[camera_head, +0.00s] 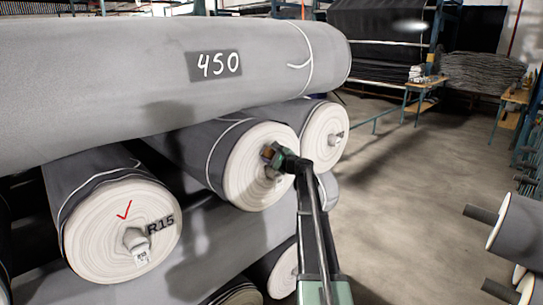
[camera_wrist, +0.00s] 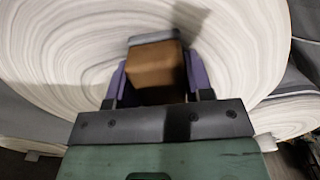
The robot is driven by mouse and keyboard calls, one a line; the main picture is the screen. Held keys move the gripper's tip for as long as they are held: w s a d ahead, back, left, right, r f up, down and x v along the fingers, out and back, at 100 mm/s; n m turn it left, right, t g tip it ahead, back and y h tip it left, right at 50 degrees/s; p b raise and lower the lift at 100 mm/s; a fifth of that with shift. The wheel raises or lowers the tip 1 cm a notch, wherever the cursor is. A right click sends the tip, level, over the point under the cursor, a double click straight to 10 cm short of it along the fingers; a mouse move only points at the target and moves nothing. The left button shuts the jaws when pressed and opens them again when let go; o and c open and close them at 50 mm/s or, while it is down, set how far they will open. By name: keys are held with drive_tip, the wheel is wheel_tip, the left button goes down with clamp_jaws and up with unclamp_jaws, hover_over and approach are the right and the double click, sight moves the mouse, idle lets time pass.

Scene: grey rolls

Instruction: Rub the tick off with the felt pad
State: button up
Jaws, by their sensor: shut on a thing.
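My gripper (camera_head: 272,155) is in front of the end of the middle roll (camera_head: 245,175), to the right of the ticked roll. In the wrist view my gripper (camera_wrist: 157,80) is shut on a brown block with a grey layer, seemingly the felt pad (camera_wrist: 155,60). The wrist view shows a pale layered roll end (camera_wrist: 60,60) behind the pad. I cannot tell whether the pad touches it. No tick shows in the wrist view.
A large grey roll marked 450 (camera_head: 160,90) lies across the top. Another roll end (camera_head: 325,140) is just right of my gripper. Core stubs, one at the ticked roll (camera_head: 137,242), stick out. The floor (camera_head: 400,200) to the right is clear; more rolls (camera_head: 520,230) stand at the far right.

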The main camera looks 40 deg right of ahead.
drive_tip(key=shift+f+b, duration=0.45)
drive_tip(key=shift+f, duration=0.45)
drive_tip(key=shift+r, duration=0.1)
